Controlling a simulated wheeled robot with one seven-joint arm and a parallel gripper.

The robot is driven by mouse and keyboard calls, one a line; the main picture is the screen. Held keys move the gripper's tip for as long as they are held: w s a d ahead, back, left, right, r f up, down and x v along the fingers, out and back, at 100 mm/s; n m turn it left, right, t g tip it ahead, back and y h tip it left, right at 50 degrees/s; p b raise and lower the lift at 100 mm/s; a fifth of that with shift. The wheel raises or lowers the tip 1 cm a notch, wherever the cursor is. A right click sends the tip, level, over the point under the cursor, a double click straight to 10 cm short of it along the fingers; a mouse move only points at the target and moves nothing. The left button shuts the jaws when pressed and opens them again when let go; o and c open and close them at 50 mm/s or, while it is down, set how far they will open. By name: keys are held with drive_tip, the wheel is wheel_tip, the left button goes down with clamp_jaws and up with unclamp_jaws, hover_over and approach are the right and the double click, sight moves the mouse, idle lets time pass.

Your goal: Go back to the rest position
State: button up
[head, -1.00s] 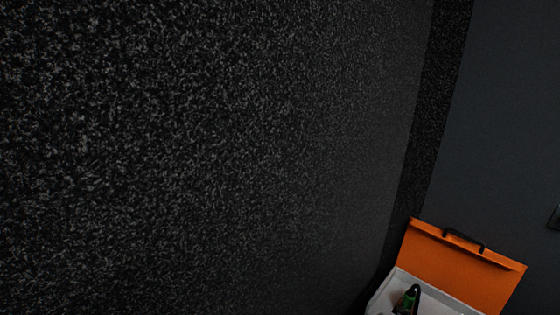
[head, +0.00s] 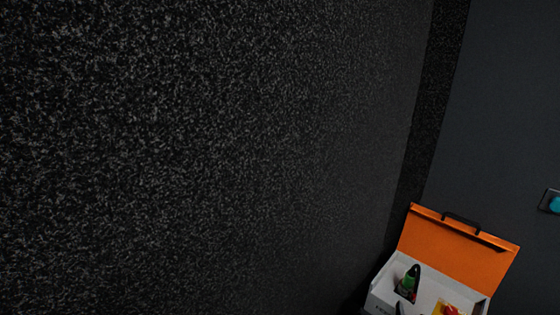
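My gripper is not in the head view, so I cannot see whether it holds anything. The task names no object. A white box (head: 377,292) with its orange lid (head: 455,252) open stands at the lower right, cut off by the bottom edge. A black handle sits on the lid's upper edge. Inside the box are a green and black item (head: 410,280) and a red and yellow item (head: 449,309).
A dark speckled wall (head: 200,150) fills the left and middle of the view. A plain dark grey panel (head: 500,110) is at the right, with a teal round part on a small dark plate (head: 554,203) at the right edge. No floor shows clearly.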

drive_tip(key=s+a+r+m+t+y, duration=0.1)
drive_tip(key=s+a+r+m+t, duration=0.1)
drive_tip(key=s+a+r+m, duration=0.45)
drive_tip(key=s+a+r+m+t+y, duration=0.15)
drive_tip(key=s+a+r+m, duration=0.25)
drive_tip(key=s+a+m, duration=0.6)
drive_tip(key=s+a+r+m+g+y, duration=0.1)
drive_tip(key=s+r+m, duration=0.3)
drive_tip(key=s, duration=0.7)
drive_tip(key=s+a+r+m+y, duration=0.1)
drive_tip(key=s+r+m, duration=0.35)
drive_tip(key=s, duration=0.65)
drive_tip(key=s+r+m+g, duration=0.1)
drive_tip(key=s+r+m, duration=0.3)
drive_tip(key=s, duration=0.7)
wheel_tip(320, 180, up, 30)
drive_tip(key=p, duration=2.8)
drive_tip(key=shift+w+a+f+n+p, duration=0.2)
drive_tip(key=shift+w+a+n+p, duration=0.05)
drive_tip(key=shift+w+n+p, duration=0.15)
